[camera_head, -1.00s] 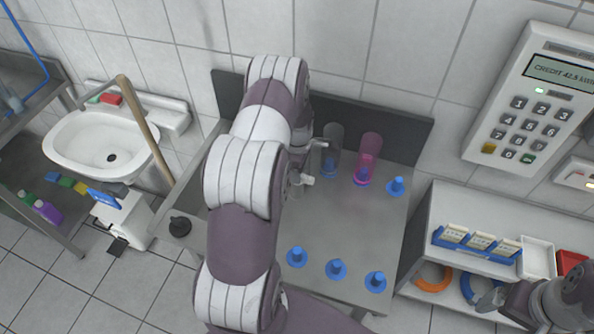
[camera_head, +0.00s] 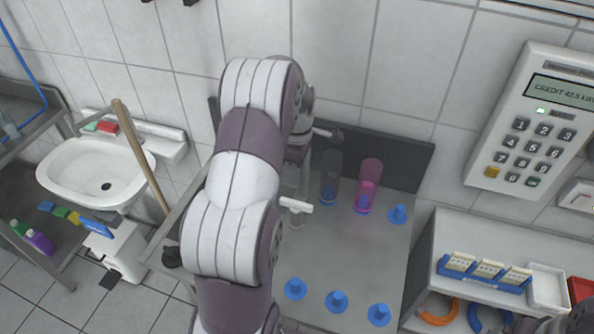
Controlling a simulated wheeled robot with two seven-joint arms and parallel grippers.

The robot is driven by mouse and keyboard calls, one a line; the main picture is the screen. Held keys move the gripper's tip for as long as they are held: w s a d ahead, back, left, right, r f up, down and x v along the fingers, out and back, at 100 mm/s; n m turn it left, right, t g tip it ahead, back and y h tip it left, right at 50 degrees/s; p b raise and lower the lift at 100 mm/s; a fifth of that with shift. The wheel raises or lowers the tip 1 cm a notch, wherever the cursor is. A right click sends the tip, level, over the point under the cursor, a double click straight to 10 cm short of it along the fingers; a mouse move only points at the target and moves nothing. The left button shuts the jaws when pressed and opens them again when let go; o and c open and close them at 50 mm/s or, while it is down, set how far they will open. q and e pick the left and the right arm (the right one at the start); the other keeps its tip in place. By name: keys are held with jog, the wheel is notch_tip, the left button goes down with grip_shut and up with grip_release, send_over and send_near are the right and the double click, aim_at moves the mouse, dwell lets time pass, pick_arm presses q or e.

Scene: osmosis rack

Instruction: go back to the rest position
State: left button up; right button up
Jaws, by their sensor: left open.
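My left arm crosses the middle of the view over the steel worktop (camera_head: 345,255). My left gripper (camera_head: 312,170) is open. One finger shows near the back panel, the other lower, over the worktop. Nothing shows between them, though the arm hides part of it. A clear grey tube (camera_head: 330,170) and a pink tube (camera_head: 369,178), each with blue at its base, stand upright to the right of the gripper, apart from it. Only a dark part of my right arm (camera_head: 574,320) shows at the bottom right corner; its jaws cannot be made out.
Several blue cone-shaped pegs, one at the back right (camera_head: 397,214), stand on the worktop. A dark panel (camera_head: 405,160) backs it. A shelf with a blue rack (camera_head: 484,273) and white tray (camera_head: 548,286) is right. A sink (camera_head: 95,180) and wooden pole (camera_head: 142,155) are left.

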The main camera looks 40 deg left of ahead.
pick_arm(q)
jog(key=shift+r, duration=0.4)
jog(key=s+d+f+m+b, duration=0.1)
jog(key=s+d+m+b, duration=0.1)
jog(key=s+d+m, duration=0.5)
jog(key=s+d+f+m+t+b, duration=0.1)
jog(key=s+d+f+m+b, duration=0.1)
jog(key=s+d+m, duration=0.5)
jog(key=d+m+b, duration=0.1)
jog(key=d+m, duration=0.3)
jog(key=m, duration=0.4)
jog(key=shift+s+d, duration=0.3)
jog(key=shift+d, duration=0.05)
jog(key=shift+s+d, duration=0.1)
